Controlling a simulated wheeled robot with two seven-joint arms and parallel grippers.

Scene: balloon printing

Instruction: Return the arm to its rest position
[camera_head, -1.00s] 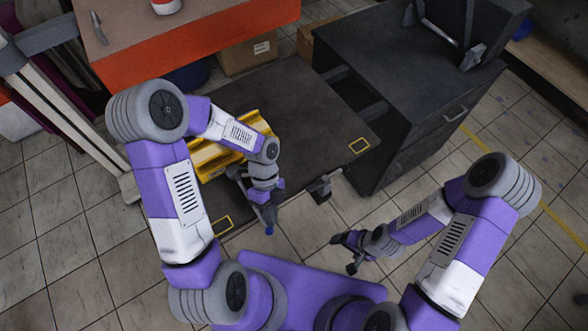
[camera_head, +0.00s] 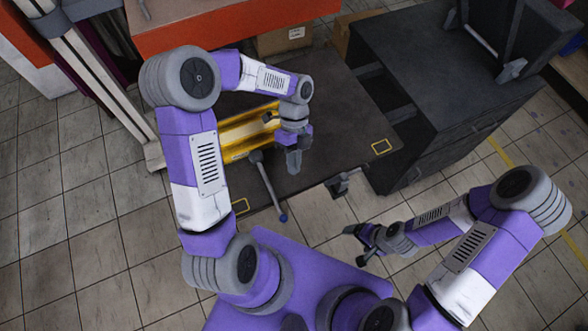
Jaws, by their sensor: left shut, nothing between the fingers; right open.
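My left arm reaches in from the left over the dark table (camera_head: 340,100). My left gripper (camera_head: 294,166) is shut and empty, pointing down above the table near its front edge. A yellow metal piece (camera_head: 245,132) lies on the table behind and to the left of it, partly hidden by my arm. A grey lever with a blue ball end (camera_head: 283,217) sticks out over the table's front edge, just left of the gripper and apart from it in the picture. My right gripper (camera_head: 357,246) is open and empty, low over the floor in front of the table.
A dark cabinet (camera_head: 440,75) with drawers stands right of the table. An orange-fronted bench (camera_head: 230,22) is at the back left, with a cardboard box (camera_head: 285,40) below it. A clamp-like bracket (camera_head: 340,186) juts from the table's front edge. Tiled floor (camera_head: 90,220) is clear at left.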

